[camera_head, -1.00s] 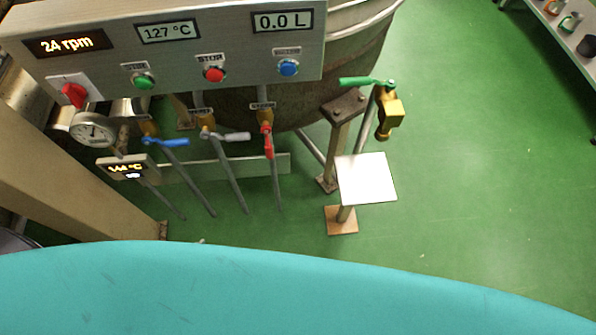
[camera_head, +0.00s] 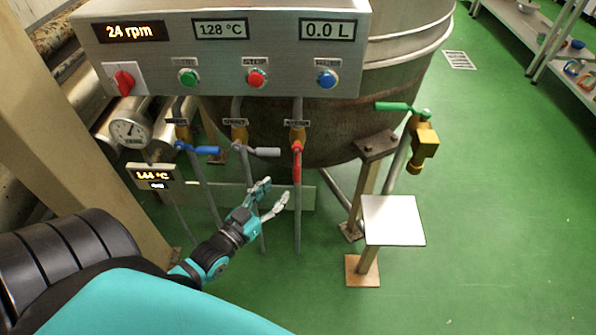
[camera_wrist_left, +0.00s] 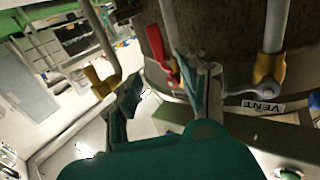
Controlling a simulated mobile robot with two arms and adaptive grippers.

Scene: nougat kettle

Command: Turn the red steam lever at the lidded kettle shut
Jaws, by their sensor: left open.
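The red steam lever (camera_head: 297,163) hangs straight down from a brass valve on a thin pipe, under the control box and in front of the large metal kettle (camera_head: 410,60). My left gripper (camera_head: 275,191) is open and empty, just below and left of the lever in the head view. In the left wrist view, the red lever (camera_wrist_left: 166,55) shows ahead of my gripper (camera_wrist_left: 160,88), close to its right finger; I cannot tell whether they touch. The kettle's lid is not in view. My right gripper is not in view.
A grey lever (camera_head: 262,151) and a blue lever (camera_head: 206,150) sit left of the red one. The control box (camera_head: 225,75) overhangs them. A green-handled brass tap (camera_head: 424,140) and a small white plate (camera_head: 393,220) stand to the right. Green floor at the right is open.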

